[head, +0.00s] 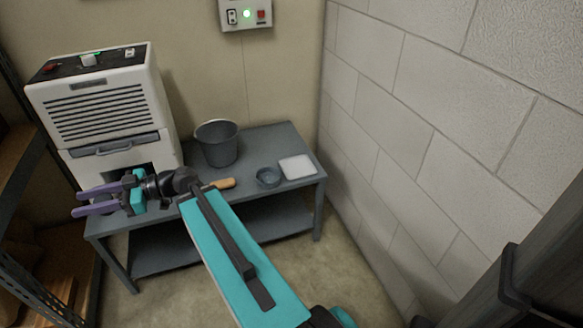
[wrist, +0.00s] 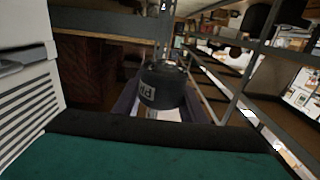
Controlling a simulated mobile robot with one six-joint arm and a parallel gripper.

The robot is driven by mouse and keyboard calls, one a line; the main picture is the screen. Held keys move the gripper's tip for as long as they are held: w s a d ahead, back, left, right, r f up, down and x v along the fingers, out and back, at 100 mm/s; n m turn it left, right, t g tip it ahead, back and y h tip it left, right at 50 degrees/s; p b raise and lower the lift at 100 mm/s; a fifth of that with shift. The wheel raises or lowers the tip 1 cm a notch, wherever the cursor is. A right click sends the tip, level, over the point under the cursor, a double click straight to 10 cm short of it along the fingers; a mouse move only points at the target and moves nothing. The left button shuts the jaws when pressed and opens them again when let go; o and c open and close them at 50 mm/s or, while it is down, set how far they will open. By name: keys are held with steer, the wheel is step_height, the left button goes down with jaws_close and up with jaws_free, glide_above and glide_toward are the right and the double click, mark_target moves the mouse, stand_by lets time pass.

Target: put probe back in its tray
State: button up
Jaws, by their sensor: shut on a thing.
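My gripper (head: 78,203) has purple fingers and reaches left, in front of the white dehumidifier-like machine. In the wrist view a dark round cylinder with a pale letter mark (wrist: 162,86) sits between the fingers, which are shut on it. It may be the probe, but I cannot tell for certain. In the head view the held thing is not clear. A flat white tray-like piece (head: 297,167) lies at the right end of the grey table.
The white machine (head: 105,105) stands on the left of the grey table (head: 265,142). A dark bucket (head: 217,143) stands behind my arm. A tan handle (head: 222,184) shows beside my arm. A block wall (head: 430,140) bounds the right. Shelving (head: 30,285) stands at the left.

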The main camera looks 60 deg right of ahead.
steer(key=s+d+f+m+t+h+b, duration=0.1)
steer(key=d+f+m+t+h+b, duration=0.15)
steer(key=d, duration=0.85)
steer(key=s+d+f+m+t+h+b, duration=0.1)
steer(key=s+d+f+m+t+h, duration=0.2)
steer(key=d, duration=0.8)
steer(key=d+f+m+t+h+b, duration=0.1)
steer(key=d+f+m+t+h, duration=0.3)
steer(key=d, duration=0.8)
steer(key=s+d+f+m+g+h+b, duration=0.2)
steer(key=s+d+h, duration=0.4)
steer(key=s+d, duration=0.5)
steer(key=s+d+f+m+g+h+b, duration=0.2)
steer(key=s+d+m+h, duration=0.2)
steer(key=s+d, duration=0.7)
steer(key=d+h, duration=0.2)
steer(key=d, duration=0.3)
steer(key=shift+d+f+h, duration=0.25)
steer(key=shift+f+h, duration=0.05)
steer(key=shift+h, duration=0.05)
steer(key=w+d+f, duration=0.1)
steer(key=w, duration=0.2)
steer(key=w+d+f+b, duration=0.1)
steer(key=w+d+f, duration=0.1)
steer(key=w, duration=0.1)
steer(key=w+d+f+b, duration=0.1)
steer(key=w+f, duration=0.1)
steer(key=w, duration=0.1)
steer(key=shift+d+f, duration=0.1)
steer(key=shift+d, duration=0.05)
